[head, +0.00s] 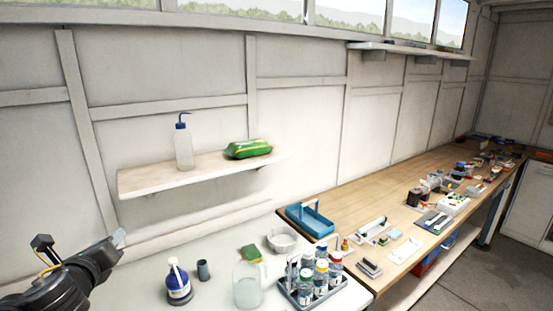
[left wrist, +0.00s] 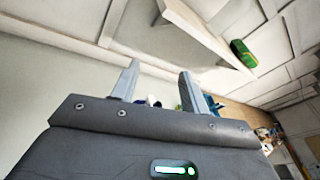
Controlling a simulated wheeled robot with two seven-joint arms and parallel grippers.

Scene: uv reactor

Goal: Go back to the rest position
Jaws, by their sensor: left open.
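My left gripper (head: 119,238) is at the lower left of the head view, raised in front of the wall and left of the items on the white table. In the left wrist view its two fingers (left wrist: 158,84) stand apart with nothing held between them. My right gripper is not in view.
A wall shelf (head: 150,180) with a wash bottle (head: 183,148) and a green pack (head: 248,149) is right of my gripper. The white table (head: 215,255) holds a jug (head: 247,285) and a bottle carrier (head: 298,294). A wooden bench (head: 350,200) runs back right.

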